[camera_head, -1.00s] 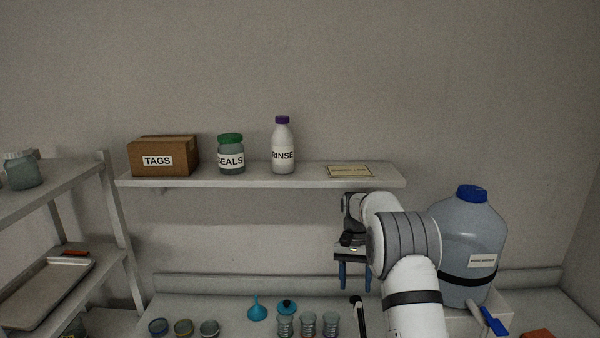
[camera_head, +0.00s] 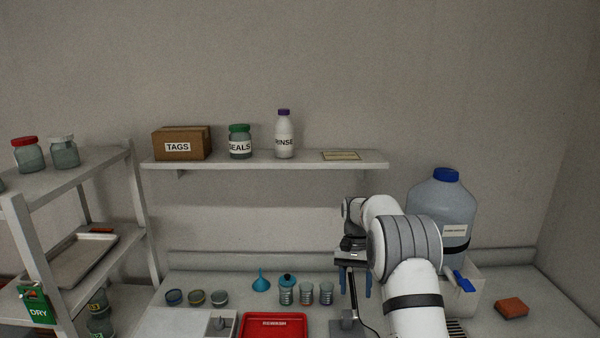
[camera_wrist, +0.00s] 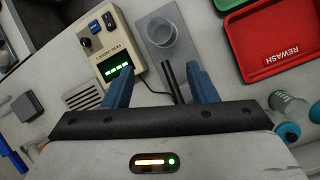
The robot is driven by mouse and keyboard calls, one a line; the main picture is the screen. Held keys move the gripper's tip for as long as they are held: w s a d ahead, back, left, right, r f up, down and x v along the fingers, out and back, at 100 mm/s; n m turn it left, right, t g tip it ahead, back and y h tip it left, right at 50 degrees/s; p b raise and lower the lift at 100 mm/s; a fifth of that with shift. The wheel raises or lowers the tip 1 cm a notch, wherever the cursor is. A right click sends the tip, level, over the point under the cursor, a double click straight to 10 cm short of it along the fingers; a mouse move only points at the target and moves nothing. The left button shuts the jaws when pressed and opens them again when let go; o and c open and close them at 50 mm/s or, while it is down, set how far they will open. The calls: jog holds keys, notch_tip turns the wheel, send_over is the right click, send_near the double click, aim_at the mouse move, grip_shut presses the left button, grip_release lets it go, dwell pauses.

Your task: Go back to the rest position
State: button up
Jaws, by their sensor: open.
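My gripper (camera_head: 355,283) hangs over the right part of the bench in the head view, its blue fingers pointing down. In the wrist view the two blue fingers (camera_wrist: 160,88) stand apart with nothing held between them. Below them are a black rod and a grey plate (camera_wrist: 170,60) with a clear cup (camera_wrist: 161,34) on it. A beige box with a green lit display (camera_wrist: 118,50) stands beside the plate. Part of my arm hides the bench behind it in the head view.
A red REWASH tray (camera_head: 275,328) lies at the bench front. Small jars (camera_head: 306,294) and a blue funnel (camera_head: 261,281) stand behind it. A large blue-capped jug (camera_head: 443,215) is right of my arm. A wall shelf (camera_head: 365,162) is above; a rack (camera_head: 140,200) stands left.

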jog(key=shift+s+r, duration=0.35)
jog(key=shift+r, duration=0.5)
jog(key=s+r+n+t+b, duration=0.25)
jog(key=s+r, duration=0.25)
jog(key=s, duration=0.6)
jog(key=s+r+n+t+b, duration=0.1)
jog(key=s+r+t+b, duration=0.3)
jog(key=s, duration=0.8)
jog(key=s+f+t+p, duration=0.1)
jog(key=s+f, duration=0.2)
jog(key=s, duration=0.8)
jog(key=shift+f+n, duration=0.2)
jog(key=shift+n, duration=0.25)
